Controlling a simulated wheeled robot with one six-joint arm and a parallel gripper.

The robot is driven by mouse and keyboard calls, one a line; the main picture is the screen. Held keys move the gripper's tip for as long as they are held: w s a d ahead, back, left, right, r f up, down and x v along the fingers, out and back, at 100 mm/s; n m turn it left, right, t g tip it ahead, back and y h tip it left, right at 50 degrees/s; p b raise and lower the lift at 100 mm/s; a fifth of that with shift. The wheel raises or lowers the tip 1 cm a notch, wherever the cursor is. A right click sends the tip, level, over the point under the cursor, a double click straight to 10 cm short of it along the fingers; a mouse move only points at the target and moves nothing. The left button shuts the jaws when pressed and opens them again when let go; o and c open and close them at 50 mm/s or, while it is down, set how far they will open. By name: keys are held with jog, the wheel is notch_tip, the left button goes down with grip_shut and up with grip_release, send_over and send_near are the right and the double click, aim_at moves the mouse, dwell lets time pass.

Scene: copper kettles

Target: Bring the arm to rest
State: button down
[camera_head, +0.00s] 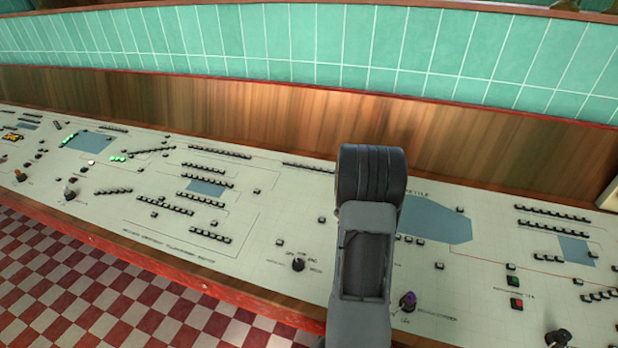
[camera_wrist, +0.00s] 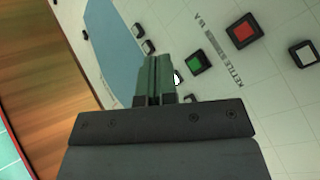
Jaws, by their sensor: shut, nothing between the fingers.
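My arm rises over the front of a long control panel (camera_head: 250,235) in the head view and hides part of it. The gripper's fingers are hidden behind the arm there. In the wrist view my gripper (camera_wrist: 153,62) is shut, its two fingers together with nothing between them. It points over the panel face, near a blue shape (camera_wrist: 115,40). I cannot tell how far the fingertips are from the surface.
A green button (camera_wrist: 194,63) and a red button (camera_wrist: 242,31) lie right of the fingers. A black knob (camera_head: 299,264) and a purple-topped knob (camera_head: 408,299) flank my arm. A wooden backboard (camera_head: 230,115) stands behind the panel. Checkered floor (camera_head: 90,290) is free at lower left.

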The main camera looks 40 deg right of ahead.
jog(key=a, duration=0.1)
jog(key=s+a+f+y, duration=0.1)
jog(key=a+y, duration=0.1)
jog(key=shift+s+a+f+m, duration=0.15)
jog(key=shift+s+a+m, duration=0.15)
jog(key=shift+s, duration=0.05)
jog(key=w+a+r+t+y, duration=0.1)
jog(key=a+r+t+y, duration=0.1)
jog(key=a+r, duration=0.4)
jog(key=w+a+r+n+t+y, duration=0.1)
jog(key=a+r+t, duration=0.4)
jog(key=a, duration=1.1)
jog(key=w+a+r+n+t+y, duration=0.1)
jog(key=w+a+r+t+y, duration=0.1)
jog(key=a+r, duration=0.7)
jog(key=shift+w+a+t+y, duration=0.35)
jog(key=shift+a+t, duration=0.55)
jog(key=shift+a, duration=0.6)
jog(key=c, duration=1.8)
grip_release()
